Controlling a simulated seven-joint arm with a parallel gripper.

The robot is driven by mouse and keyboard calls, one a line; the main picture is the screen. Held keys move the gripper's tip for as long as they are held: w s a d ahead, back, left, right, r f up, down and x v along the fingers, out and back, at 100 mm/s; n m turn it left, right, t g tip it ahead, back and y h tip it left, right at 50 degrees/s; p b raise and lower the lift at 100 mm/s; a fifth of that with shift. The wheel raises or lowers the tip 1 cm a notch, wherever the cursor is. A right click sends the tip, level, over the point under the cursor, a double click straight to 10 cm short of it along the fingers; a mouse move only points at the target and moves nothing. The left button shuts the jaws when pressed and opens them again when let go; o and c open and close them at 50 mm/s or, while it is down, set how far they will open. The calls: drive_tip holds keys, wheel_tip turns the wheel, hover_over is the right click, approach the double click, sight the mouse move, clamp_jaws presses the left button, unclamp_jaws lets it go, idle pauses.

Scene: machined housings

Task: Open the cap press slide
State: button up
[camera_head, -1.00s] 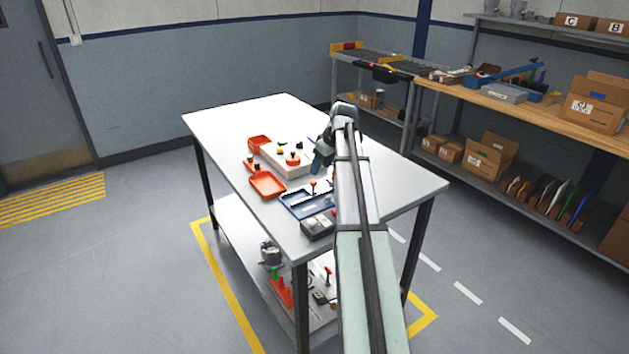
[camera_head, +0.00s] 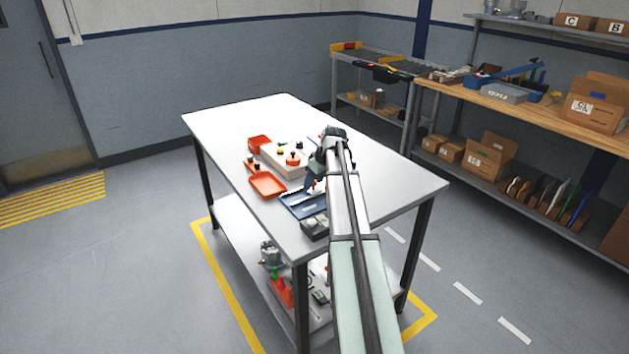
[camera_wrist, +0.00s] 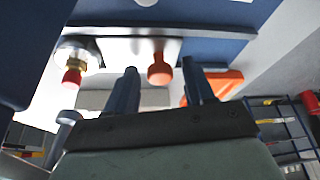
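The cap press appears to be the blue base (camera_head: 298,206) with a light toothed-looking strip, near the table's front right. In the wrist view, a red-orange knob (camera_wrist: 160,72) on a short stem stands by a blue body (camera_wrist: 218,50); I take it for the slide's handle. My gripper (camera_wrist: 161,68) is open, with one finger on each side of the knob and visible gaps. In the head view my gripper (camera_head: 314,186) is low over the press, and my arm hides the press's right part.
A red tray (camera_head: 268,186) and a pale block with a red knob (camera_head: 292,159) stand left of and behind the press. A dark grey box (camera_head: 314,228) is at the front edge. The wrist view shows a brass fitting with a red tip (camera_wrist: 73,70). The table's far left is clear.

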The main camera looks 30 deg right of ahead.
clamp_jaws()
idle(0.3)
drive_tip(key=a, duration=1)
drive_tip(key=shift+a, duration=0.3)
drive_tip(key=shift+o, duration=0.4)
unclamp_jaws()
drive_tip(key=shift+r, duration=0.1)
drive_tip(key=v, duration=1.3)
drive_tip(key=shift+s+r, duration=0.2)
